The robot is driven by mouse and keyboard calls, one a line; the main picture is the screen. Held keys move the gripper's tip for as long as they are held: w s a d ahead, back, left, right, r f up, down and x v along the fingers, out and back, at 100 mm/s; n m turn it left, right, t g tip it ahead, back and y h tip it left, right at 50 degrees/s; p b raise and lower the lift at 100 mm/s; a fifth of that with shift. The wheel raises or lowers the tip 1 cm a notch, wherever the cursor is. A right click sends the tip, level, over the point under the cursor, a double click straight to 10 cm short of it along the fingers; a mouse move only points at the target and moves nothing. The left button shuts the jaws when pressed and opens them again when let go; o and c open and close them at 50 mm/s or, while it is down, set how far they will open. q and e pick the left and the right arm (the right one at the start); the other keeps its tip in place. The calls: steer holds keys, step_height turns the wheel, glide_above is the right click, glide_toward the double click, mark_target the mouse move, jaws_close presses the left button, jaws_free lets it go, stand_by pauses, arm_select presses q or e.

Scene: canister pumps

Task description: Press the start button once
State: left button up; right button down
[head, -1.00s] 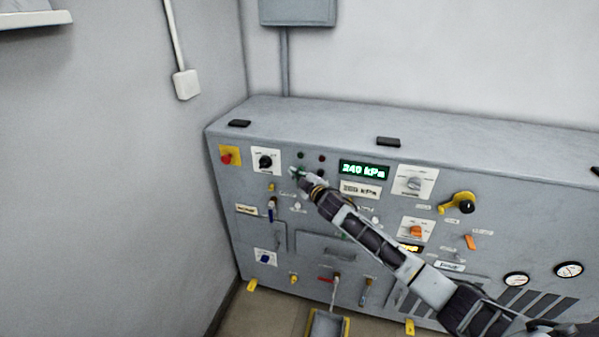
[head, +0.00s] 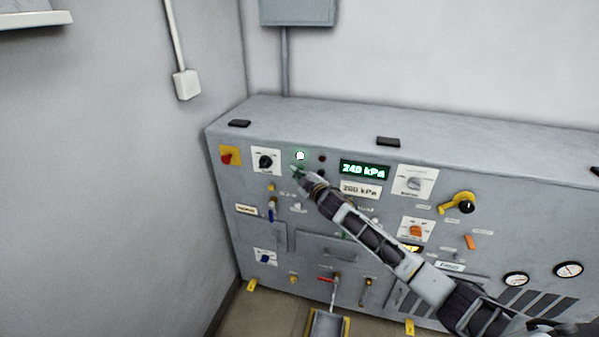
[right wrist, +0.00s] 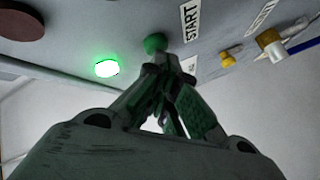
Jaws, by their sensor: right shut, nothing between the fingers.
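The green start button (right wrist: 155,43) shows in the right wrist view, beside the START label (right wrist: 190,20). My right gripper (right wrist: 165,62) is shut and empty, with its fingertips at the button; I cannot tell whether they touch it or are just short of it. In the head view the right gripper (head: 297,172) is at the panel, and its fingers hide most of the button. A lamp (head: 300,156) just above the gripper glows white-green, and it also glows in the right wrist view (right wrist: 107,68). My left gripper is not in view.
The grey cabinet (head: 330,120) carries a red button on yellow (head: 226,158), a black rotary switch (head: 265,161), a dark red lamp (head: 322,158) and a green display (head: 364,170) reading 240 kPa. Yellow and orange handles (head: 462,203) stick out at right.

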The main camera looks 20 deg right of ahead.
steer(key=shift+s+a, duration=0.1)
steer(key=shift+s, duration=0.1)
steer(key=shift+s+a, duration=0.4)
steer(key=shift+s, duration=0.2)
stand_by(0.4)
steer(key=shift+s+a+p, duration=0.35)
steer(key=shift+s+a, duration=0.35)
steer(key=shift+s, duration=0.35)
steer(key=shift+s+a+p, duration=0.3)
steer(key=shift+s+a, duration=0.4)
steer(key=shift+s, duration=0.3)
